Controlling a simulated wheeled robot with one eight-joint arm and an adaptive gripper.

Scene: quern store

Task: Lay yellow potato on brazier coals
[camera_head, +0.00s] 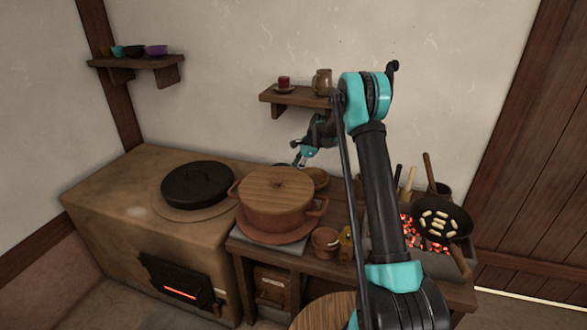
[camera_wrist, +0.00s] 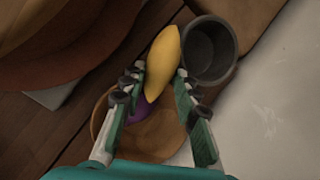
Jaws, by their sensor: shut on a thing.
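My gripper (camera_head: 300,158) is low over the counter behind the big lidded pot. In the wrist view my gripper (camera_wrist: 160,82) is shut on a yellow potato (camera_wrist: 163,60), held between its fingertips. Below it is a wooden bowl (camera_wrist: 158,140) with a purple thing (camera_wrist: 140,108) in it. The bowl also shows in the head view (camera_head: 318,178), partly hidden by the pot. The brazier (camera_head: 455,268) stands at the right end of the counter with glowing coals (camera_head: 407,232). My arm hides part of it.
A terracotta pot with a wooden lid (camera_head: 277,188) stands left of my arm. A pan (camera_head: 442,222) holding several pale pieces is over the brazier's right side. A dark cup (camera_wrist: 209,50) is beside the bowl. A shelf (camera_head: 290,97) with a jug is above.

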